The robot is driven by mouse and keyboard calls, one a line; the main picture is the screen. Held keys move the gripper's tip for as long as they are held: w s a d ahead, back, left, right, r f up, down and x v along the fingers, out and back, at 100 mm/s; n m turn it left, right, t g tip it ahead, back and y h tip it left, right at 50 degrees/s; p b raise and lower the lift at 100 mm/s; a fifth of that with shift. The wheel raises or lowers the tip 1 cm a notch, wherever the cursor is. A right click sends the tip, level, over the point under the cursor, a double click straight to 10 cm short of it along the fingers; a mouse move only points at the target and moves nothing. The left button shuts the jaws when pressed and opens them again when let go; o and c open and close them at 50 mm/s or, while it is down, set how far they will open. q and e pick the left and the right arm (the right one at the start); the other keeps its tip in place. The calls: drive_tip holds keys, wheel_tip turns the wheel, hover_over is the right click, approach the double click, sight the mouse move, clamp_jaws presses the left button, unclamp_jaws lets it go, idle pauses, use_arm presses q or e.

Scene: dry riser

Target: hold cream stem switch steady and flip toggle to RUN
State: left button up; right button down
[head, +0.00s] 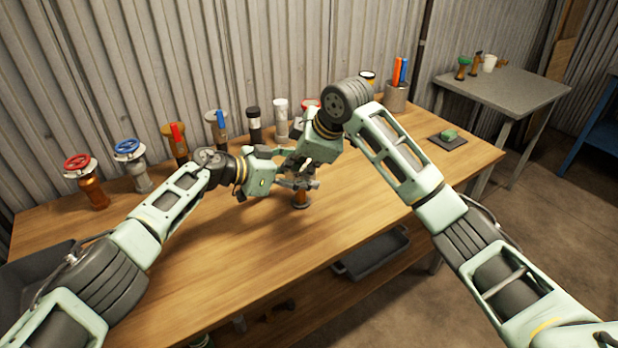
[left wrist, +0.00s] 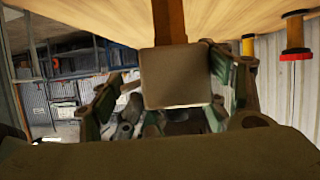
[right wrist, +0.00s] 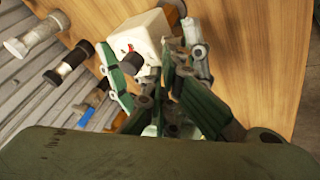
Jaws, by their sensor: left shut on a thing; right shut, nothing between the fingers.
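The stem switch stands on the table; in the head view its brown foot (head: 301,201) shows below the grippers, which hide most of its head. In the right wrist view its cream box (right wrist: 143,34) shows a small red mark and a dark round toggle end (right wrist: 132,62). In the left wrist view the box (left wrist: 176,80) and its brown stem (left wrist: 169,20) appear in shadow. My left gripper (head: 290,183) is shut on the box from the left. My right gripper (head: 303,163) is shut and empty, just above and beside the box, close to the toggle. Contact and the toggle's exact position cannot be told.
Fittings line the back, including a red-wheel valve (head: 80,172), a blue-wheel valve (head: 130,157) and a black-topped fitting (head: 254,125). A pen cup (head: 396,97) stands at the back right. A green item (head: 449,134) lies on a dark pad. The front tabletop is clear.

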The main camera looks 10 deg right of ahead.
use_arm(q)
drive_tip(key=shift+d+r, duration=0.15)
drive_tip(key=shift+r, duration=0.25)
use_arm(e)
drive_tip(key=shift+s+d+f+g+h, duration=0.15)
drive_tip(key=shift+d+f, duration=0.1)
drive_tip(key=shift+f, duration=0.2)
drive_tip(key=shift+w+d+f+g+h, duration=0.1)
drive_tip(key=shift+d+f+g+h, duration=0.1)
drive_tip(key=shift+f, duration=0.2)
use_arm(q)
drive_tip(key=shift+w+d+f, duration=0.1)
drive_tip(key=shift+w+f, duration=0.1)
drive_tip(key=shift+f, duration=0.15)
use_arm(e)
drive_tip(key=r, duration=0.1)
drive_tip(key=w+r, duration=0.1)
drive_tip(key=r, duration=0.2)
drive_tip(key=shift+w+a+r, duration=0.15)
drive_tip(key=shift+w+a, duration=0.1)
drive_tip(key=shift+w, duration=0.1)
use_arm(q)
drive_tip(key=shift+s, duration=0.1)
use_arm(e)
drive_tip(key=shift+a+r, duration=0.2)
drive_tip(key=shift+r, duration=0.3)
